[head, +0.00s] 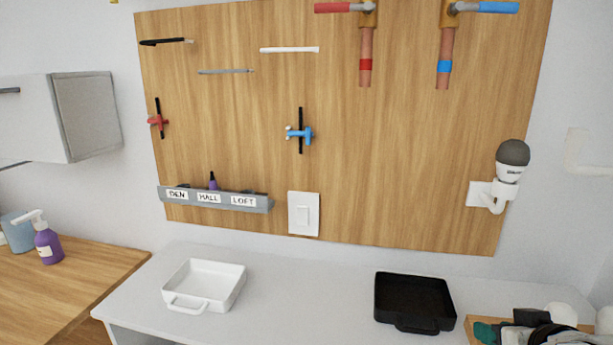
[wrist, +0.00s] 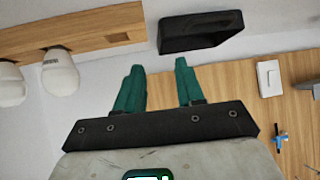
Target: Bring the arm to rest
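My gripper (wrist: 159,68) shows in the wrist view with its two teal fingers apart and nothing between them. In the head view my gripper (head: 487,332) is at the bottom right corner, partly cut off by the frame edge. It is low over the right end of the white counter (head: 345,300), to the right of the black tray (head: 412,295). The black tray also shows beyond the fingertips in the wrist view (wrist: 200,32), apart from them.
A wooden rack (wrist: 88,40) with white bulbs is beside my gripper. A white tray (head: 204,283) stands left on the counter. A wooden wall panel (head: 390,150) carries valves, a switch (head: 303,213) and a labelled shelf (head: 215,199). A grey-topped bulb (head: 512,160) sits in a wall holder.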

